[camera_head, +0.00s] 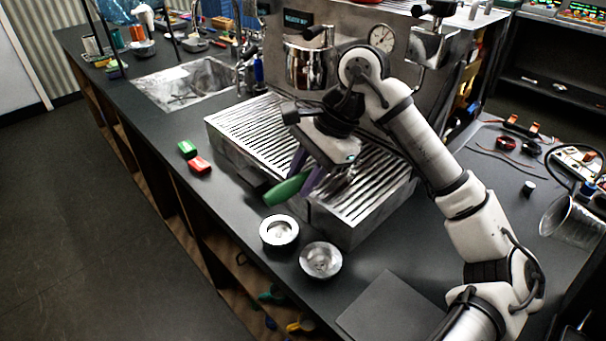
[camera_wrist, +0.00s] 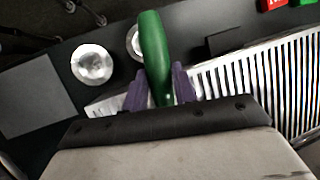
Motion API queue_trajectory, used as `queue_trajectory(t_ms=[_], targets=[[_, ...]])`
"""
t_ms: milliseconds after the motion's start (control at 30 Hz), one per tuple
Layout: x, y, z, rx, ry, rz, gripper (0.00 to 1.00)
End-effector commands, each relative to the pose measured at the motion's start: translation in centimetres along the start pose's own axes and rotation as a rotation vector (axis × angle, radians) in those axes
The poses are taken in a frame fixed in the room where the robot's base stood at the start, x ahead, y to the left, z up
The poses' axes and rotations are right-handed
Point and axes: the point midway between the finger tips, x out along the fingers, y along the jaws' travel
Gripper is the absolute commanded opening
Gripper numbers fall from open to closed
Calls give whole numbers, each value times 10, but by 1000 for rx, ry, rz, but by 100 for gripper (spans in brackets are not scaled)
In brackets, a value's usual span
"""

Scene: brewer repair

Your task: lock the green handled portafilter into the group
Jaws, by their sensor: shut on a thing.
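The green handle (camera_head: 287,188) of the portafilter shows low over the front of the drip tray, pointing left and toward the counter's front edge. In the wrist view the green handle (camera_wrist: 153,50) stands between the two purple fingers of my gripper (camera_wrist: 160,88), which is shut on it. My gripper (camera_head: 308,176) is over the slatted drip tray (camera_head: 235,123). The portafilter's head is mostly hidden by my gripper. The steel espresso machine (camera_head: 345,25) stands behind, with a steel cylinder (camera_head: 306,66) at its front left and a steel block (camera_head: 432,47) at right; I cannot tell which is the group.
Two round metal cups (camera_head: 279,232) (camera_head: 320,261) stand on the counter before the tray. A green block (camera_head: 187,149) and a red block (camera_head: 199,164) lie left of it. A sink (camera_head: 185,83) is further left.

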Motion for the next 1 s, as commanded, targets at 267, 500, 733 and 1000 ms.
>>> queue_trajectory(t_ms=[267,500,733,1000], targets=[[3,1,-1,0,0,-1,0],[4,1,-2,0,0,-1,31],[4,1,-2,0,0,0,53],[4,1,-2,1,0,1,53]])
